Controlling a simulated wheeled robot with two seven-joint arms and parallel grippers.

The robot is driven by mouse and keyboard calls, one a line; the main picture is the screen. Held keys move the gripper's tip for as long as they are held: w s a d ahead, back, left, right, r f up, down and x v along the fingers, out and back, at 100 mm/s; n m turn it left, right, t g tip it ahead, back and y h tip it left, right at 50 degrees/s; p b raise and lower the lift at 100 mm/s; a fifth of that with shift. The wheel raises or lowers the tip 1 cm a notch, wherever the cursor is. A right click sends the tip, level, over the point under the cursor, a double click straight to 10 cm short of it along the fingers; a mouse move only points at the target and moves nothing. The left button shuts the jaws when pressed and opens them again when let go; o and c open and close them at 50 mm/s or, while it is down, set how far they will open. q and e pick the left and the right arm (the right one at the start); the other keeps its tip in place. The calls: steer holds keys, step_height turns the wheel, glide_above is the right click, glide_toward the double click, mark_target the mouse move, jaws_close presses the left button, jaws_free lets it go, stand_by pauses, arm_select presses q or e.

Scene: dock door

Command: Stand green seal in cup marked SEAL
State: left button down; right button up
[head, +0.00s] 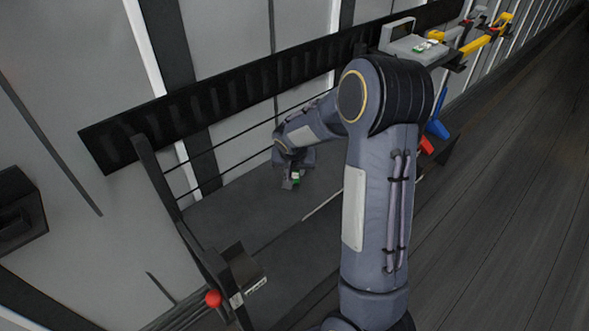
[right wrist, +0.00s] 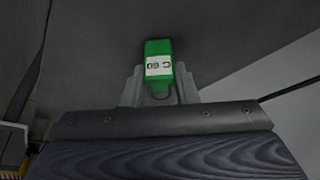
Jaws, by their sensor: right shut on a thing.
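My right gripper (head: 291,181) hangs below its wrist over the dark grey surface near the wall, in the middle of the head view. In the right wrist view the green seal (right wrist: 158,50) is a small block with a white label with dark characters, held between the grey fingers (right wrist: 160,98). I cannot make out a cup marked SEAL for sure. A dark box with a white label (head: 256,286) stands at the lower left, its lettering too small to read. My left gripper is not in view.
A dark post with a red knob (head: 213,298) stands beside the labelled box. Thin rods run from the post along the wall. My right arm hides part of the middle.

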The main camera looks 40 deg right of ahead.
steer(key=o, duration=0.9)
steer(key=shift+f, duration=0.1)
steer(key=shift+o, duration=0.2)
